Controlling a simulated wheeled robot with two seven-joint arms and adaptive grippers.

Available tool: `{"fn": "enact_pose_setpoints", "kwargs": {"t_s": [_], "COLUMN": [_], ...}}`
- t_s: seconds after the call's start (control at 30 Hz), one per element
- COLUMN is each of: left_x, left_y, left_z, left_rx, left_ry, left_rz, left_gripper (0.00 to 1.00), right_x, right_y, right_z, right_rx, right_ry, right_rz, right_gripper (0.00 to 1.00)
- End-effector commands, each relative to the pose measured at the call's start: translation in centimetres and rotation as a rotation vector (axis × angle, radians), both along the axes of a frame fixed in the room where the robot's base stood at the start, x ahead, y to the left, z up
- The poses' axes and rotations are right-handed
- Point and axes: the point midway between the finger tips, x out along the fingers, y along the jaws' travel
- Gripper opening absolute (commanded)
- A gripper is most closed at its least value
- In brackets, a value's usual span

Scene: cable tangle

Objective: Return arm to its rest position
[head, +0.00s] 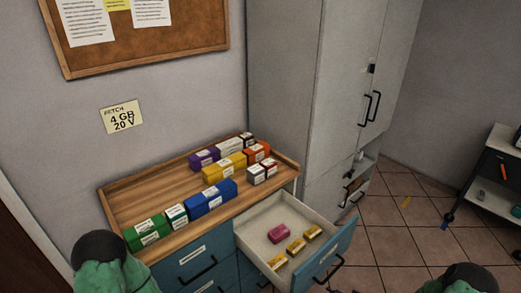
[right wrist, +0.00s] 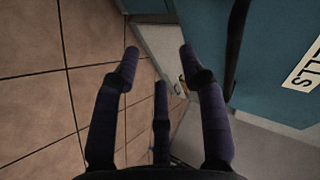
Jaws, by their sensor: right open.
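In the right wrist view, my right gripper (right wrist: 160,70) is open, its dark fingers spread with nothing between them. Beyond the fingers are floor tiles and pale furniture. A blue drawer front (right wrist: 275,70) with a dark handle (right wrist: 236,45) and a partly cut-off label is close by on the right. I cannot tell whether a finger touches the handle. In the head view, only green and black parts of my two arms show at the bottom left and bottom right corners. My left gripper is out of view.
A grey locker (head: 285,90) stands behind. Tiled floor (head: 395,245) is open at right.

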Motion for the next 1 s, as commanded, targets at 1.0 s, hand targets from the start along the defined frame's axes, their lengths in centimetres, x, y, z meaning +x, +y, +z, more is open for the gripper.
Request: {"fn": "enact_pose_setpoints", "kwargs": {"t_s": [1.0], "left_x": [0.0], "left_y": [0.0], "left_z": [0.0], "left_rx": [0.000], "left_ry": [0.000], "left_rz": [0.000], "left_gripper": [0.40], "right_x": [-20.3], "right_y": [21.2], "right_z": [-0.5], "right_rx": [-0.345], "right_ry": [0.622], "right_rz": [0.659], "right_gripper": [0.43]}}
